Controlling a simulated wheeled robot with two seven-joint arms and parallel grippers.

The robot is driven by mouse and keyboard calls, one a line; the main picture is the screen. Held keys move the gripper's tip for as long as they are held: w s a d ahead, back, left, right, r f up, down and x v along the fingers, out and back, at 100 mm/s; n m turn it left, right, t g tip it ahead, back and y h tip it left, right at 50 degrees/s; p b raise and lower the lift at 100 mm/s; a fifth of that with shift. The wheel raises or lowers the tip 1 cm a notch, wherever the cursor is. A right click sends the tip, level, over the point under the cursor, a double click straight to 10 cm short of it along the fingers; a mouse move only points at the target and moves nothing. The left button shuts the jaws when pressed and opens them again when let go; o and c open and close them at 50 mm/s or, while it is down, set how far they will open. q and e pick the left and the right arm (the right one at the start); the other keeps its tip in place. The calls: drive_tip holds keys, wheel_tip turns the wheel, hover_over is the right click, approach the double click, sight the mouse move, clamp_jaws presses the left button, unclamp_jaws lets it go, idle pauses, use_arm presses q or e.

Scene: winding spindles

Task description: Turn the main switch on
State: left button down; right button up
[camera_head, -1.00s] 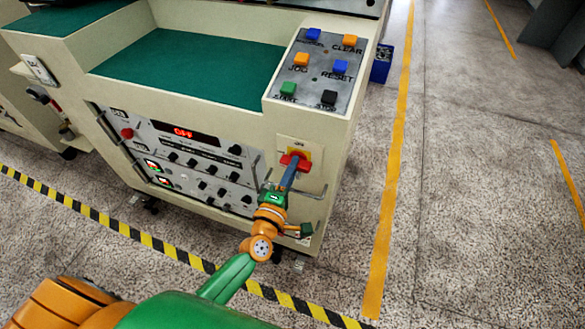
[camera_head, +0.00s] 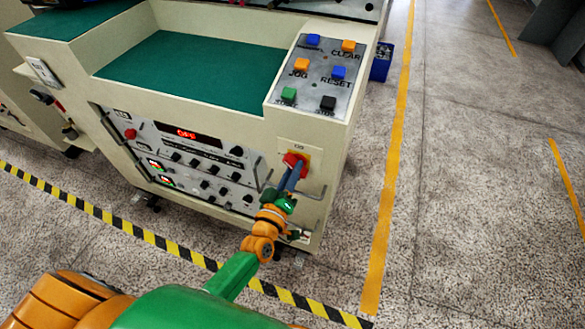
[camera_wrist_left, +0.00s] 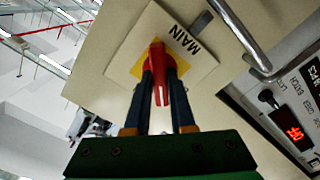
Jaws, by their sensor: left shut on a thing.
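The main switch (camera_head: 292,160) is a red rotary handle on a yellow square, on the front right of the cream machine. In the left wrist view the red handle (camera_wrist_left: 158,58) sits on a pale plate (camera_wrist_left: 143,28) marked MAIN. My left gripper (camera_head: 291,170) reaches it from below. In the left wrist view its two dark fingers (camera_wrist_left: 160,80) lie on either side of the handle, shut on it. The fingers hide part of the handle's sides. My right gripper is not in view.
A metal bar handle (camera_wrist_left: 241,30) stands out beside the switch plate. A panel with knobs and a red-lit display (camera_head: 187,134) is left of the switch. Coloured push buttons sit on a grey panel (camera_head: 315,73) above. The floor to the right is clear.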

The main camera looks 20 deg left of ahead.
use_arm(q)
drive_tip(key=m+p, duration=0.1)
drive_tip(key=m, duration=0.3)
drive_tip(key=shift+m, duration=2.5)
drive_tip(key=c, duration=0.8)
unclamp_jaws()
drive_tip(key=shift+o, duration=0.2)
drive_tip(key=s+p, duration=0.1)
drive_tip(key=s, duration=0.6)
